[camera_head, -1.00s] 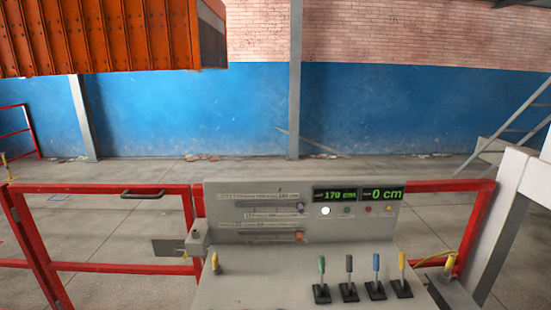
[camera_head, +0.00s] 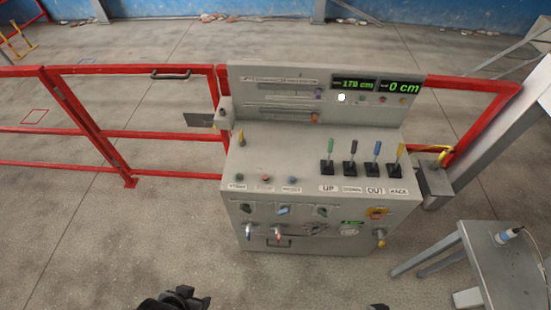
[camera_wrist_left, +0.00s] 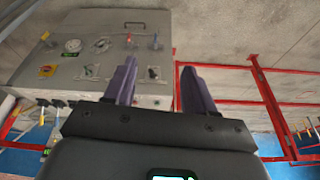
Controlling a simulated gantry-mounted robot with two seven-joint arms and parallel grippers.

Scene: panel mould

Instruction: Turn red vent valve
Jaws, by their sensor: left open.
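The red-handled valve (camera_head: 278,234) is on the lower front face of the grey control console (camera_head: 320,160), right of a blue-handled valve (camera_head: 248,232). In the left wrist view the red handle (camera_wrist_left: 130,39) shows upside down, near the top of the panel. My left gripper (camera_head: 188,300) is at the bottom edge of the head view, left of and nearer than the console. In the wrist view its two dark fingers (camera_wrist_left: 158,80) are apart with nothing between them. A small dark shape at the bottom edge, perhaps my right gripper (camera_head: 378,307), is mostly cut off.
Several coloured levers (camera_head: 352,160) stand on the console top. A yellow and red switch (camera_head: 377,213) is at the front right. Red railings (camera_head: 140,134) run left and behind. A grey metal stand (camera_head: 505,255) is at the right. The floor before the console is clear.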

